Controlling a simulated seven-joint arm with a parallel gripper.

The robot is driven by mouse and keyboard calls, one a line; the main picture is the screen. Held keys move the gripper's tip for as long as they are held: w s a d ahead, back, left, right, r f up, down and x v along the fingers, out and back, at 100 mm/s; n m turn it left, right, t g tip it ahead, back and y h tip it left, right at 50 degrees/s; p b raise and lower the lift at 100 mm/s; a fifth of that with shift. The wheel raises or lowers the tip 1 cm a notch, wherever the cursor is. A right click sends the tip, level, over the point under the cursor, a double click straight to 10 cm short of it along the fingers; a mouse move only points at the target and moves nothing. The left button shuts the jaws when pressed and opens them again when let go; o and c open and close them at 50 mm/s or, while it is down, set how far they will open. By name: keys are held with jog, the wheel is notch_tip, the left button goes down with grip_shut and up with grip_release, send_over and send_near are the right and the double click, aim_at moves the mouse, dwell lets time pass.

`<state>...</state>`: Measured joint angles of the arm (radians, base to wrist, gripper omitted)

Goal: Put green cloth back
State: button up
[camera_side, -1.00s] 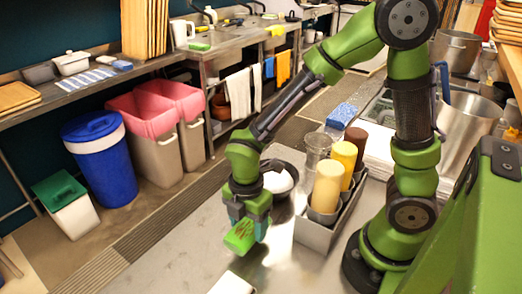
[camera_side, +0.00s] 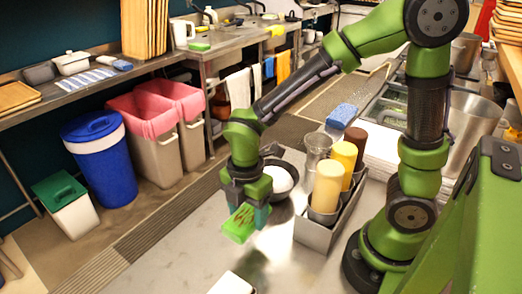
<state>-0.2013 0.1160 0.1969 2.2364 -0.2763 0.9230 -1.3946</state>
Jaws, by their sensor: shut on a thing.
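The upper edge of the cloth is hidden between the fingers.
A grey caddy (camera_side: 314,235) with yellow and brown-topped bottles (camera_side: 327,187) stands to the right. A dark bowl with white contents (camera_side: 279,180) sits behind my gripper. A blue sponge (camera_side: 342,115) lies farther back. A white block (camera_side: 231,284) is at the front edge.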

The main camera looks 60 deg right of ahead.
jog(key=s+a+f+n, duration=0.1)
jog(key=s, duration=0.1)
jog(key=s+a+n, duration=0.1)
jog(key=s+n, duration=0.1)
jog(key=s+a+f+n, duration=0.1)
jog(key=s, duration=0.1)
jog(key=shift+s+a+f, duration=0.15)
jog(key=shift+a+f, duration=0.2)
jog(key=w+a, duration=0.3)
jog(key=w, duration=0.1)
jog(key=w+a+f, duration=0.1)
jog(key=w+a, duration=0.2)
jog(key=w, duration=0.1)
jog(key=w+a, duration=0.3)
jog(key=w, duration=0.1)
jog(key=shift+w+f, duration=0.15)
jog(key=shift+f, duration=0.15)
jog(key=shift+d+f, duration=0.1)
jog(key=shift+f, duration=1.65)
jog(key=shift+f, duration=0.1)
jog(key=o, duration=1)
